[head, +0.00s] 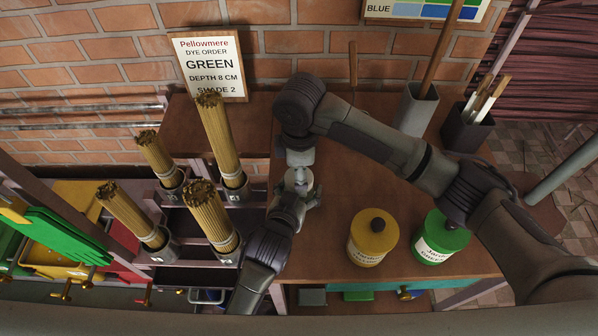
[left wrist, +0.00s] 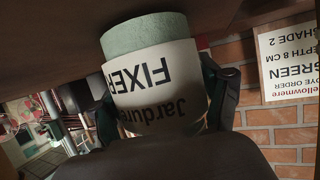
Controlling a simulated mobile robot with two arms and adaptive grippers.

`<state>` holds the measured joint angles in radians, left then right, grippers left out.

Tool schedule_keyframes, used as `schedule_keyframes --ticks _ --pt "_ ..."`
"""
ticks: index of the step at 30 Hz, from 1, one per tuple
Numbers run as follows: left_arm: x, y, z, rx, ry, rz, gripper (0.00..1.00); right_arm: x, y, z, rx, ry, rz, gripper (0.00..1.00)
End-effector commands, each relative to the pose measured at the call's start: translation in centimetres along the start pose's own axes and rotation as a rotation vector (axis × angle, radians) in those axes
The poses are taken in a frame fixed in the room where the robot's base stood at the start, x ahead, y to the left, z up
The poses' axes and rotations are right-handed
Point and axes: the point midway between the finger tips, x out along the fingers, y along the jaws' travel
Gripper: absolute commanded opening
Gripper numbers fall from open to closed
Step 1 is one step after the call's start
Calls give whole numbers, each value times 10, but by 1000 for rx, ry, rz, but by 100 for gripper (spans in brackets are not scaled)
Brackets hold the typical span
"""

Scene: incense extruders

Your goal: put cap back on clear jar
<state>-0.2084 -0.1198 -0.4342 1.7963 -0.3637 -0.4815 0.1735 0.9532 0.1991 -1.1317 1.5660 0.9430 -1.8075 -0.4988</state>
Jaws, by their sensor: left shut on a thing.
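The clear jar (left wrist: 152,90) has a pale green body and a label reading FIXER. It appears upside down in the left wrist view, filling its middle. My left gripper (left wrist: 163,105) has its dark fingers on both sides of the jar, shut on it. In the head view the left gripper (head: 293,203) is near the table's left side, with the pale jar partly showing (head: 299,180). My right arm reaches over from the right, and its wrist end is just above the jar. The right fingers and the cap cannot be made out. The jar's top is hidden in the wrist view.
A yellow jar (head: 373,237) and a green jar (head: 440,238) with dark knobs stand on the brown table (head: 330,245). Several incense bundles (head: 218,140) stand in holders at left. A dye-order sign (head: 209,66) stands by the brick wall.

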Motion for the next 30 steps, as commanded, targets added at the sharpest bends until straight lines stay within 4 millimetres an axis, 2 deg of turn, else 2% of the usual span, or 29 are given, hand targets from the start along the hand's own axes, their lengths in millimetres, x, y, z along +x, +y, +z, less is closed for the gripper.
schedule_keyframes --ticks 14,24,30 --pt "0 -1 2 1 -4 -2 0 -2 -2 -2 -8 3 -6 89" --pt "0 -1 2 1 -4 -2 0 -41 -2 -1 -7 2 -4 89" --pt "0 -1 1 1 -4 -2 0 -45 -1 -1 -5 1 -4 89"
